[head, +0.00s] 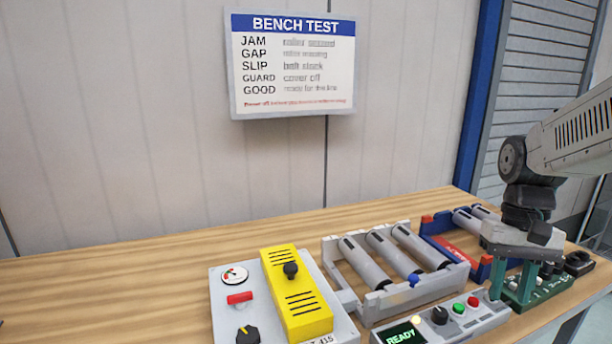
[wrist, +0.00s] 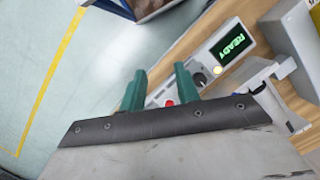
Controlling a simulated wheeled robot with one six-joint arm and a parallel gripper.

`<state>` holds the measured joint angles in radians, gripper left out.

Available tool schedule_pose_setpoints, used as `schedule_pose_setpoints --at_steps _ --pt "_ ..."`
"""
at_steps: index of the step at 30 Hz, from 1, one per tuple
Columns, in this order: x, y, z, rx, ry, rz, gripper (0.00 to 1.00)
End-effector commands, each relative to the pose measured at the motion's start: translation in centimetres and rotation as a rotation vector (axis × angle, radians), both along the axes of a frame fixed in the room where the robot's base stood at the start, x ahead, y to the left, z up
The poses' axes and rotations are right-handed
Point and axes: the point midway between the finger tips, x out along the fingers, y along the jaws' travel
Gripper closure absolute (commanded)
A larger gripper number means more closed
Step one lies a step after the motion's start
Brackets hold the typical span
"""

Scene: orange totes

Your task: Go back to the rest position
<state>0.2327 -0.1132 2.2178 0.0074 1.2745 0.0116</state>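My gripper (head: 512,280) is at the right end of the wooden bench in the head view, fingers pointing down. In the wrist view its two green fingers (wrist: 160,84) stand apart with a clear gap. I see nothing held between them. The control panel (head: 440,325) with a READY screen, a black knob and green and red buttons is at the bench's front, left of my gripper. The panel also shows beyond the fingertips in the wrist view (wrist: 212,62).
A grey roller frame (head: 372,300) stands behind the panel. A blue and red roller frame (head: 437,232) is close behind my gripper. A grey box (head: 228,305) with a yellow cover (head: 296,293) is left. Black parts (head: 579,263) lie right. The bench's far left is clear.

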Motion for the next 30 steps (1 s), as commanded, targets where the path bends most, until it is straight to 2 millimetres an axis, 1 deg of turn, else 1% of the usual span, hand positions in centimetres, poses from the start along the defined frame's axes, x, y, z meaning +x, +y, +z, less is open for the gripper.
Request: schedule_pose_setpoints --at_steps 1,6,9,13,15,18,22,30 --pt "-1.8 1.1 0.6 -0.008 -0.03 0.025 0.68" --pt "-7.2 3.9 1.4 -0.028 -0.124 0.102 0.68" --pt "-10.1 5.1 1.6 -0.037 -0.182 0.145 0.68" --pt "-12.8 6.3 1.6 -0.046 -0.253 0.191 0.68" --pt "-13.6 6.7 1.9 -0.048 -0.287 0.21 0.68" --pt "-14.1 7.2 2.5 -0.051 -0.328 0.228 0.68" --pt "-14.3 7.5 3.0 -0.051 -0.353 0.242 0.68" --pt "-14.2 7.5 3.0 -0.051 -0.35 0.244 0.68"
